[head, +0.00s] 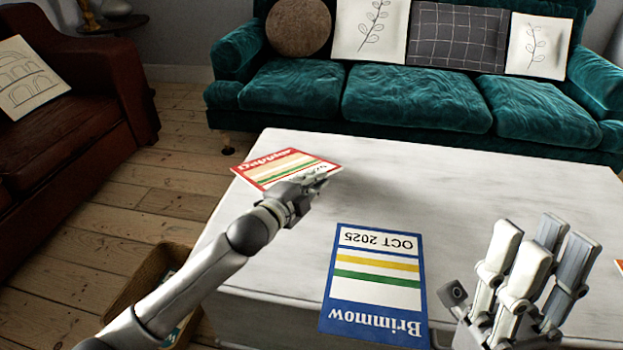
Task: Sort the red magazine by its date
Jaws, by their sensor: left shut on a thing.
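The red magazine (268,170) lies at the far left corner of the white table, its left end reaching the edge. It has a white cover with a red title band and coloured stripes. Its date is mostly hidden by my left gripper (316,184), which is shut on its near right side. A blue magazine (376,290) titled "Brimmow" lies upside down to me at the table's near edge and reads "OCT 2025". My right gripper (490,275) is open and empty at the right, fingers pointing up, right of the blue magazine.
The white table (470,185) is clear across its middle and far right. An orange-red item (619,265) is cut off at the right edge. A wicker basket (140,283) with something inside stands on the floor at left. A teal sofa (400,98) and brown armchair (75,105) stand beyond.

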